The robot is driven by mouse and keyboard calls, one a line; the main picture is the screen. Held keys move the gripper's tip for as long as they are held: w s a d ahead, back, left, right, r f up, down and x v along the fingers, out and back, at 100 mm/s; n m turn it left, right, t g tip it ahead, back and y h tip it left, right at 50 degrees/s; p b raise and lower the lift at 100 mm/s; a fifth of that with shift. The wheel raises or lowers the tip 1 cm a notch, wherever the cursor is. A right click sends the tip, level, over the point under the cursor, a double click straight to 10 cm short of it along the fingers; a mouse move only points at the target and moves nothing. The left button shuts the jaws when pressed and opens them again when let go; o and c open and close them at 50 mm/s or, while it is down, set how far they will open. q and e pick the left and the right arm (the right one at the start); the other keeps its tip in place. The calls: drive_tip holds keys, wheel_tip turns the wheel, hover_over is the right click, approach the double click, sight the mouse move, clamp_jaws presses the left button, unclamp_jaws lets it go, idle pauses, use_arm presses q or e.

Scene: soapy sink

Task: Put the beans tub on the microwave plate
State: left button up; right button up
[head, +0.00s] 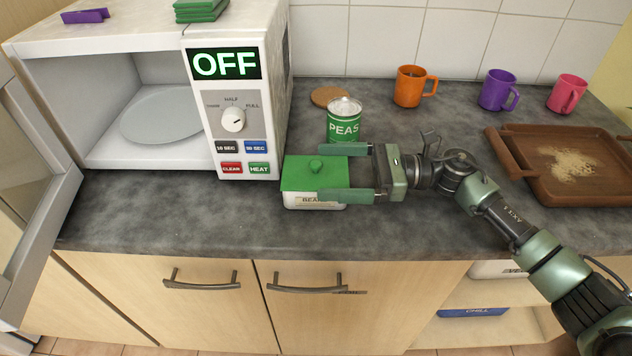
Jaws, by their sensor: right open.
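The beans tub (302,176) is a white tub with a green lid and a round green knob, standing on the counter in front of the microwave's right end. My right gripper (346,173) is open, its two green fingers reaching left, one behind the lid and one across its front right side. I cannot tell whether they touch the tub. The microwave (259,110) stands at the left with its door (30,180) swung open. The pale round microwave plate (160,115) lies inside, empty. My left gripper is not in view.
A green peas can (344,122) stands just behind the tub and gripper. Orange (409,87), purple (495,90) and pink (566,94) mugs stand along the wall. A brown tray (515,190) with crumbs is at the right. The counter before the microwave is clear.

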sight(322, 170)
drive_tip(key=a+p, duration=0.1)
drive_tip(key=a, duration=0.1)
drive_tip(key=shift+s+a, duration=0.1)
drive_tip(key=shift+a, duration=0.65)
drive_tip(key=shift+d, duration=0.1)
drive_tip(key=c, duration=1.5)
